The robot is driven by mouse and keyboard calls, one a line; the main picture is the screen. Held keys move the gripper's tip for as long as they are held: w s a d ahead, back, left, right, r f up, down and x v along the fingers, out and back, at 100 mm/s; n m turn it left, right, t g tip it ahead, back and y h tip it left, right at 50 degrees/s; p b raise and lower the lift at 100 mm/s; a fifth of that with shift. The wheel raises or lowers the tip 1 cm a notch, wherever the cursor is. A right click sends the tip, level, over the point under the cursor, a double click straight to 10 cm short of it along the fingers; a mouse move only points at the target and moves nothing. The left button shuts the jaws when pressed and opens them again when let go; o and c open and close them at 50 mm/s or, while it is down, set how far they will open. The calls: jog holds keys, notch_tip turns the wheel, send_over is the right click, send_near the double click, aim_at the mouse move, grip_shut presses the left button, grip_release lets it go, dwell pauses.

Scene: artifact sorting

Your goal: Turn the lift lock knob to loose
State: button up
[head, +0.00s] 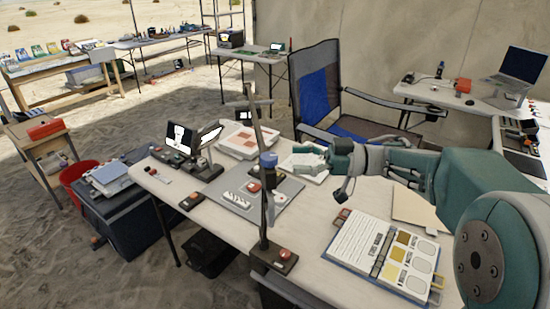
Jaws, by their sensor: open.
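A dark upright stand (265,215) rises from a flat base at the table's front edge, with a blue part on its post (268,160). The base carries a red round part (284,254). A second red part (254,187) shows on a grey plate behind the post. I cannot tell which of these, if any, is the lift lock knob, and its setting is too small to read. My gripper (316,160) is open and empty. In the picture it is just right of the blue part, pointing left above the table. I see no contact with the stand.
The white table (310,225) also holds an open binder (385,255), a white box (248,143), a small screen device (182,138) and papers. A folding chair (318,85) stands behind. A laptop (520,75) is on the right rear table.

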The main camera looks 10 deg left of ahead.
jog(key=d, duration=0.2)
jog(key=w+d, duration=0.1)
jog(key=d, duration=0.2)
jog(key=shift+w+d, duration=0.1)
jog(key=shift+d, duration=0.25)
jog(key=w+d+r+m+t+h, duration=0.35)
jog(key=w+r+m+t, duration=0.35)
jog(key=t, duration=0.9)
jog(key=s+d+m+t+h, duration=0.45)
jog(key=d+m+h, duration=0.45)
jog(key=d+h, duration=0.25)
jog(key=s+f+m+g+h, duration=0.1)
jog(key=s+f+g, duration=0.5)
jog(key=s, duration=0.6)
jog(key=s+f+m+g+h, duration=0.1)
jog(key=s+f+m+g, duration=0.2)
jog(key=s+f, duration=0.8)
jog(key=s+d+g, duration=0.1)
jog(key=g, duration=0.1)
jog(key=shift+s+g+h, duration=0.35)
jog(key=shift+h, duration=0.05)
